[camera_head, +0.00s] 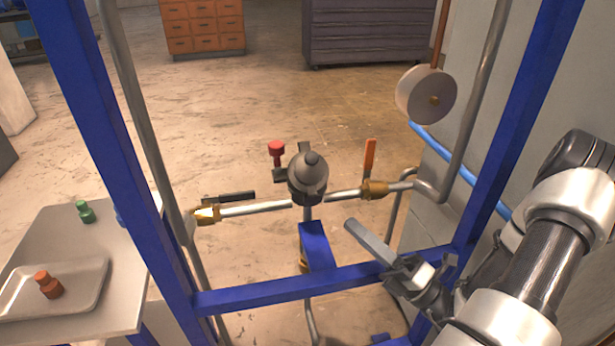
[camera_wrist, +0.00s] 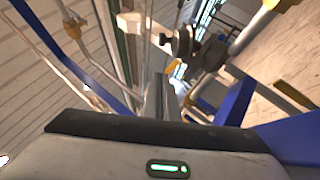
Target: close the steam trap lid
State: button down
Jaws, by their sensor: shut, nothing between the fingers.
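The steam trap (camera_head: 307,192) is a dark grey body on the horizontal pipe, in the middle of the head view. Its rounded grey top, which looks like the lid (camera_head: 311,167), faces my camera; how far open it stands I cannot tell. A dark fitting that looks like the trap (camera_wrist: 208,55) shows beyond my fingers in the wrist view. My gripper (camera_head: 352,228) is shut and empty, to the right of and below the trap in the head view, apart from it. Its fingers (camera_wrist: 158,98) also show together in the wrist view.
Blue frame posts and a crossbar (camera_head: 350,278) surround the pipes. A red-handled valve (camera_head: 277,150) stands left of the trap, an orange lever (camera_head: 369,157) right of it. A round gauge (camera_head: 426,94) hangs at upper right. A side table (camera_head: 110,270) holds a tray (camera_head: 85,301).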

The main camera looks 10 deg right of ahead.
aim_at(309, 160)
jog(key=w+d+r+b+x, duration=0.1)
jog(key=d+x, duration=0.1)
jog(key=x, duration=1)
jog(key=shift+w, duration=0.35)
jog(key=shift+r, duration=0.25)
